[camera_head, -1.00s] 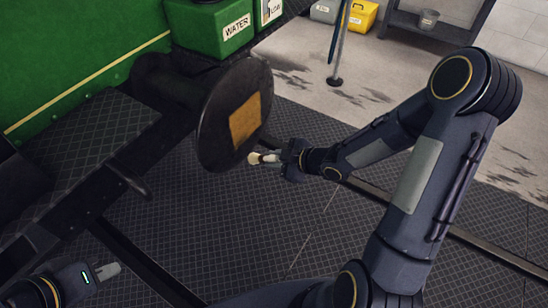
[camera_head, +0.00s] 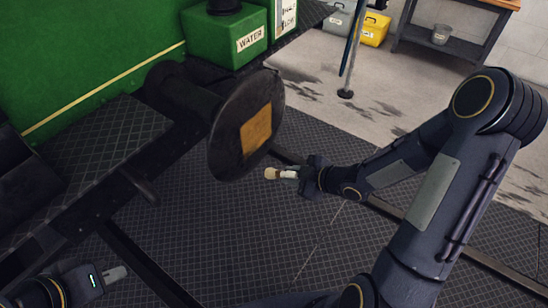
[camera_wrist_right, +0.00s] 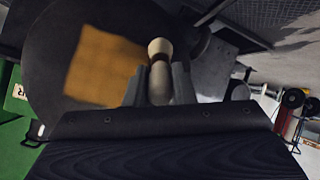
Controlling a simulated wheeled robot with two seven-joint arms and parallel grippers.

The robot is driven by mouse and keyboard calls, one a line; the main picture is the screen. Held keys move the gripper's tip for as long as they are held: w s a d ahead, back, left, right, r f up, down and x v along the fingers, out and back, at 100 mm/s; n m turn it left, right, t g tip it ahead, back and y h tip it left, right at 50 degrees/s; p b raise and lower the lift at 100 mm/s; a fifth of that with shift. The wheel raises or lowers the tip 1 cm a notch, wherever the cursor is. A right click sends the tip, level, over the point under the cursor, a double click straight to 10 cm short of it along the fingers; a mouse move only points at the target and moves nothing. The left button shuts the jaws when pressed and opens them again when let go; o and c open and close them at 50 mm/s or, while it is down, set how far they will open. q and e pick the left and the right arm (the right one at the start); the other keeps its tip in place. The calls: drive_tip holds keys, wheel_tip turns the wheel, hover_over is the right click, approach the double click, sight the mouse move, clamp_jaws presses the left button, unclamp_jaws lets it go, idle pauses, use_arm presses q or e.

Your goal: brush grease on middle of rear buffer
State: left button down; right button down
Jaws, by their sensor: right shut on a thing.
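The rear buffer (camera_head: 228,135) is a dark round disc on a thick stem at the end of the green vehicle. A yellow-brown square patch (camera_head: 256,129) lies on the middle of its face. My right gripper (camera_head: 284,174) is shut on a pale-handled brush (camera_head: 271,173), just off the buffer's lower right edge. In the right wrist view the brush (camera_wrist_right: 160,72) stands between the fingers, with the buffer and patch behind it. The bristles are hard to make out. My left gripper (camera_head: 115,274) is at the lower left, away from the buffer; its finger opening is unclear.
A green water box (camera_head: 229,40) stands behind the buffer. A thin post (camera_head: 349,60) rises from the floor at the upper middle. A yellow box (camera_head: 375,29), a grey box and a workbench with a bucket (camera_head: 440,35) are at the back. Dark patterned floor (camera_head: 215,235) is open below.

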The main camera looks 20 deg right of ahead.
sight(269, 169)
drive_tip(key=shift+w+a, duration=0.1)
drive_tip(key=shift+w, duration=0.05)
drive_tip(key=shift+w+a+b, duration=0.3)
drive_tip(key=shift+w+a, duration=0.1)
drive_tip(key=shift+w, duration=0.1)
drive_tip(key=shift+w+a+b, duration=0.4)
drive_tip(key=shift+w+a, duration=0.6)
drive_tip(key=shift+w, duration=0.25)
drive_tip(key=shift+w+a+b, duration=0.35)
drive_tip(key=shift+w+a, duration=0.6)
drive_tip(key=shift+w, duration=0.25)
drive_tip(key=shift+w+a, duration=0.35)
drive_tip(key=shift+w, duration=0.1)
